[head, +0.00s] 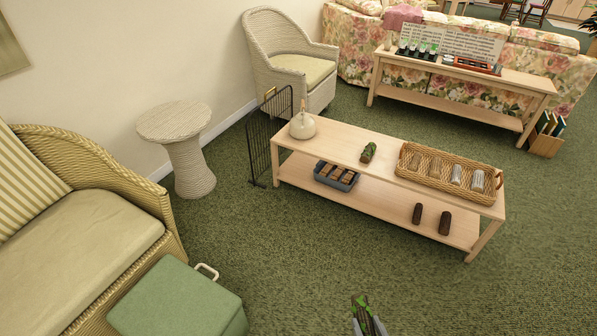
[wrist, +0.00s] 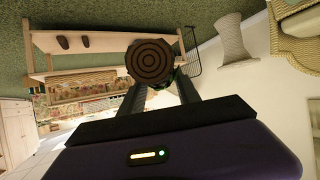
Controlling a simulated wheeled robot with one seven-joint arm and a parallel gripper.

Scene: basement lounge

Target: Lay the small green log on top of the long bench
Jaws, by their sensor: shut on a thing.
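My gripper (head: 368,322) is at the bottom of the head view, shut on a small log (head: 361,302) with green on it. In the wrist view the log's brown ringed end (wrist: 152,62) faces the camera between the fingers. The log is held in the air over the carpet, in front of the long bench (head: 342,146) and apart from it. The bench is pale wood with a lower shelf. Another green-and-brown log (head: 368,152) lies on its top, between a vase and a basket. The held log's far end is hidden in the wrist view.
On the bench top stand a round vase (head: 302,125) and a wicker basket (head: 440,181) of jars. Its lower shelf holds a grey bin (head: 336,180) and two dark logs (head: 445,223). A black metal screen (head: 257,148) stands at its left end. Green carpet lies clear in front.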

